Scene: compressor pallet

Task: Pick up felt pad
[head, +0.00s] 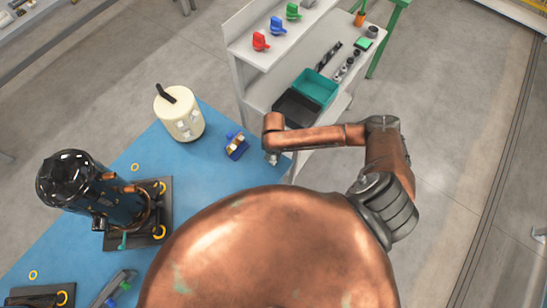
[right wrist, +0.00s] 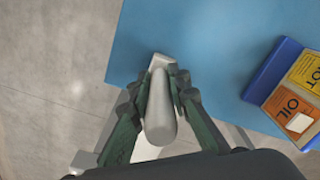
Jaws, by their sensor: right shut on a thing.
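My right gripper (head: 271,157) is at the right edge of the blue table. In the right wrist view its two dark green fingers (right wrist: 160,92) are shut on a pale grey, long rounded piece, which I take to be the felt pad (right wrist: 161,110). The piece lies lengthwise between the fingers, and its far end overlaps the blue table edge in the picture. In the head view the pad is too small to make out clearly. My left gripper does not show.
The blue table (head: 205,177) holds a small blue box (head: 237,147) of labelled cards, a cream canister (head: 178,113) and a black compressor (head: 72,180) on a dark pallet. A white shelf unit (head: 243,65) stands behind, with a teal bin (head: 317,86) and a black bin (head: 296,107).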

